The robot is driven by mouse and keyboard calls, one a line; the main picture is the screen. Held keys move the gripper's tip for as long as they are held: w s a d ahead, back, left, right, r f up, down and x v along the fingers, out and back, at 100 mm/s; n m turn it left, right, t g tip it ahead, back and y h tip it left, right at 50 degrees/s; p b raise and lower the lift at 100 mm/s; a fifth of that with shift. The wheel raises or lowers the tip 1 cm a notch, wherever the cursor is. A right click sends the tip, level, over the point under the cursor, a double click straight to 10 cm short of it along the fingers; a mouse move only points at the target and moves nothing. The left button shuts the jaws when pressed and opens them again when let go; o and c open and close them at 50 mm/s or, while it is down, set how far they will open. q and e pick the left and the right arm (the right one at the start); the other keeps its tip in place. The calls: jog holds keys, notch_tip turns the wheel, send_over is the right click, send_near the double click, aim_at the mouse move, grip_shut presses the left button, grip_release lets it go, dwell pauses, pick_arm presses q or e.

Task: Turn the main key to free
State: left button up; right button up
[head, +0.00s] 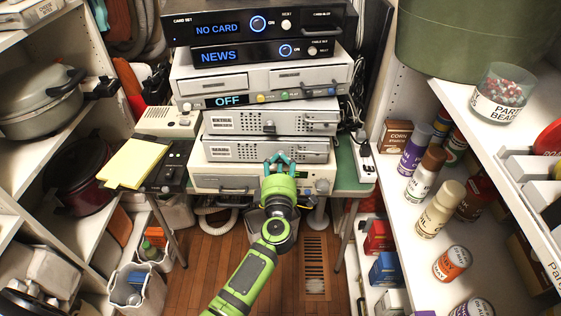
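A stack of electronic units stands on a green-topped table at the back. The lowest pale unit (208,183) has a handle on its left and a small round fitting (321,186) on its right; I cannot tell whether this is the main key. My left gripper (280,158), green with teal fingers, is in front of the lower units and hides the middle of their fronts. Its fingertips point at the stack; their gap and any contact are unclear. My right gripper is not in view.
The units above show OFF (229,101), NEWS (219,56) and NO CARD (217,29). A yellow pad (137,161) lies left of the stack, a power strip (362,158) right. Shelves with pots (42,100) and bottles (440,208) flank both sides. A floor vent (315,268) lies below.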

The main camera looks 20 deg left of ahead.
pick_arm(q)
jog(key=shift+f, duration=0.3)
jog(key=shift+s+f, duration=0.1)
jog(key=shift+s, duration=0.15)
